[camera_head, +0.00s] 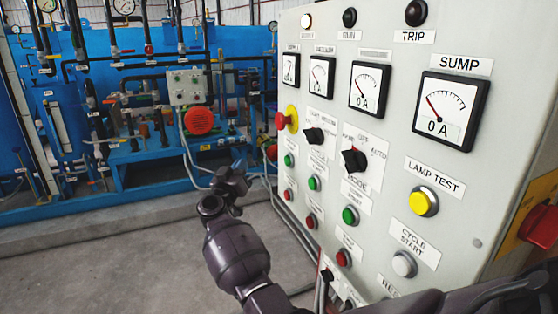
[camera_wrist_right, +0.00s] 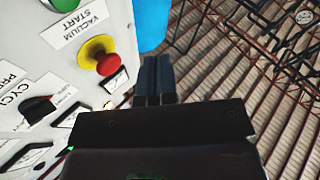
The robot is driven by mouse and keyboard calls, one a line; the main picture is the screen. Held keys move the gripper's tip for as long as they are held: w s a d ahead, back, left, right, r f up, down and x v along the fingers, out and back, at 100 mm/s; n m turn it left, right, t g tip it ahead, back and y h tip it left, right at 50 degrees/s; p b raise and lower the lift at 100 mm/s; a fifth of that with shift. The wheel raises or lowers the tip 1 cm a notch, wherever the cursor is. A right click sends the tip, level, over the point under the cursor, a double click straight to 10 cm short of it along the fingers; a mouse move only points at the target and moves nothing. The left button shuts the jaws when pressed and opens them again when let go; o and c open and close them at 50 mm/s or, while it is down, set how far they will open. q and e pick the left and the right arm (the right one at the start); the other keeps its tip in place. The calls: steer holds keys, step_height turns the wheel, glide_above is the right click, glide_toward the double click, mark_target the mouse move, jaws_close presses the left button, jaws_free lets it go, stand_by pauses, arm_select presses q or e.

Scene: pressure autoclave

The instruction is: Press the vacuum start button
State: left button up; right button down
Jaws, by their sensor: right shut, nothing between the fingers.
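The vacuum start button is the green button (camera_head: 289,160) in the panel's far left column, below the red emergency knob. In the right wrist view the green button (camera_wrist_right: 62,4) is cut by the top edge, beside its VACUUM START label (camera_wrist_right: 78,33). My right gripper (camera_head: 236,180) is left of the panel, apart from the button. Its dark fingers (camera_wrist_right: 156,78) are shut and empty, pointing past the panel's edge. My left gripper is in neither view.
The red emergency knob on its yellow base (camera_head: 287,119) is just above the button. A red button (camera_head: 289,194) is below it. The grey control panel (camera_head: 480,170) fills the right. Blue machinery (camera_head: 130,170) stands behind, with open floor (camera_head: 130,260) at left.

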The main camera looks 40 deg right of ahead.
mark_target(287, 161)
steer(key=shift+s+d+f+n+g+h, duration=0.1)
steer(key=shift+s+d+n+g+h, duration=0.25)
steer(key=shift+s+n+g, duration=0.35)
steer(key=shift+w, duration=0.1)
steer(key=s+d, duration=0.2)
steer(key=d, duration=0.6)
steer(key=shift+d, duration=0.3)
stand_by(0.8)
stand_by(1.0)
